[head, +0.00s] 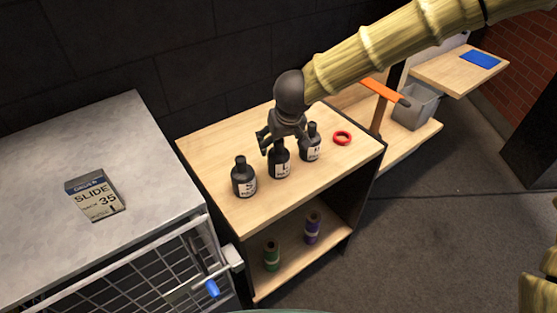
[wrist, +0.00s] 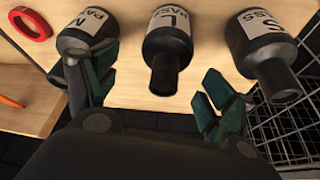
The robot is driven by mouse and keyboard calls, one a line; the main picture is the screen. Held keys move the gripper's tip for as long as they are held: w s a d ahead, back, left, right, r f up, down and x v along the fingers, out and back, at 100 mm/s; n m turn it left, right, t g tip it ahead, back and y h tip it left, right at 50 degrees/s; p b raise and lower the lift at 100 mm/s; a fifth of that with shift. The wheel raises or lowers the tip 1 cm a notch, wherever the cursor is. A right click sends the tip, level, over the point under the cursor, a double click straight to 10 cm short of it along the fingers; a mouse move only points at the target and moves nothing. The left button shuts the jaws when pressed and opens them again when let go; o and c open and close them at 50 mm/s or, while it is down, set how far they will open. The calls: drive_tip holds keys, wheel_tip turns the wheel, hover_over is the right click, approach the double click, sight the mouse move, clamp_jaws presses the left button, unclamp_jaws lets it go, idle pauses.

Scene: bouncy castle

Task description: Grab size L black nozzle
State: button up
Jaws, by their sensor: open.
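Three black bottle-shaped nozzles with white labels stand in a row on a wooden shelf top. The size L nozzle (head: 280,165) is the middle one; its label reads L in the wrist view (wrist: 168,50). The size S nozzle (head: 243,180) is on the left in the head view and on the right in the wrist view (wrist: 262,50). The third nozzle (head: 310,148), its label seemingly M, is on the other side. My gripper (head: 283,138) is open over the L nozzle, which shows between its fingers in the wrist view (wrist: 155,88). It partly hides the nozzle's neck.
A red ring (head: 342,138) lies on the shelf top (head: 220,145) beyond the nozzles. Green (head: 271,255) and purple (head: 312,226) rolls stand on the lower shelf. A grey counter (head: 60,210) with a "SLIDE" sign (head: 95,194) is at left. A grey bin (head: 414,108) is at right.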

sight(277, 151)
drive_tip(key=shift+s+x, duration=0.2)
drive_tip(key=shift+x, duration=2.6)
drive_tip(key=shift+a+f, duration=0.1)
drive_tip(key=shift+a, duration=0.05)
drive_tip(key=shift+c, duration=0.4)
drive_tip(key=c, duration=1.1)
drive_tip(key=shift+c, duration=0.2)
